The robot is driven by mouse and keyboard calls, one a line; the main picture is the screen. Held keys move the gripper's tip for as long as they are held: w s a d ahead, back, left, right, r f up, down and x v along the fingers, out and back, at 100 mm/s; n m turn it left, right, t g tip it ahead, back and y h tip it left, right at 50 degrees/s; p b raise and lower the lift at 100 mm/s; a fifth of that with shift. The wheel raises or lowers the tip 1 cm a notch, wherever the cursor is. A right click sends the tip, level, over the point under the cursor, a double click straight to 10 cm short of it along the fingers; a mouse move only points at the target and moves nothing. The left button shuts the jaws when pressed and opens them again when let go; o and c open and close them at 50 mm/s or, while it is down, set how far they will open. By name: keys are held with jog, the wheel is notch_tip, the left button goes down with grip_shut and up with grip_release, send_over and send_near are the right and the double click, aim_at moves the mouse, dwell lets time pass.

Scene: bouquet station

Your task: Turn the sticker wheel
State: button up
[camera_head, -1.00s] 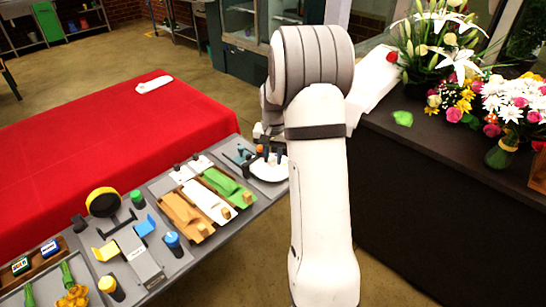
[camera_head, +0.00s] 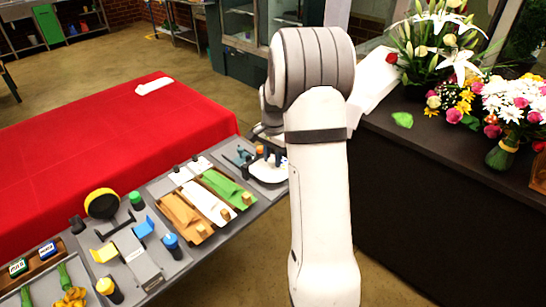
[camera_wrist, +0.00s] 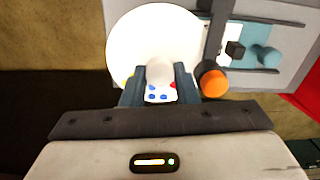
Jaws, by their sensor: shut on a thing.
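The sticker wheel is a white round disc (camera_wrist: 150,35) at the top middle of the wrist view. In the head view the white disc (camera_head: 268,173) sits at the far right end of the grey station, partly behind my arm. My gripper (camera_wrist: 159,80) is over the near part of the disc, its two dark fingers shut on a pale upright knob (camera_wrist: 159,71). A white patch with blue and red dots (camera_wrist: 160,94) shows between the fingers. In the head view my gripper (camera_head: 272,157) is small and partly hidden by my arm.
An orange-topped post (camera_wrist: 213,83) stands close right of the fingers. A teal part (camera_wrist: 264,56) lies beyond it on the grey board. Green, white and tan wraps (camera_head: 228,188) lie left of the wheel. A dark counter (camera_head: 440,170) with flowers stands right.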

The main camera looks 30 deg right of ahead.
jog(key=o, duration=1)
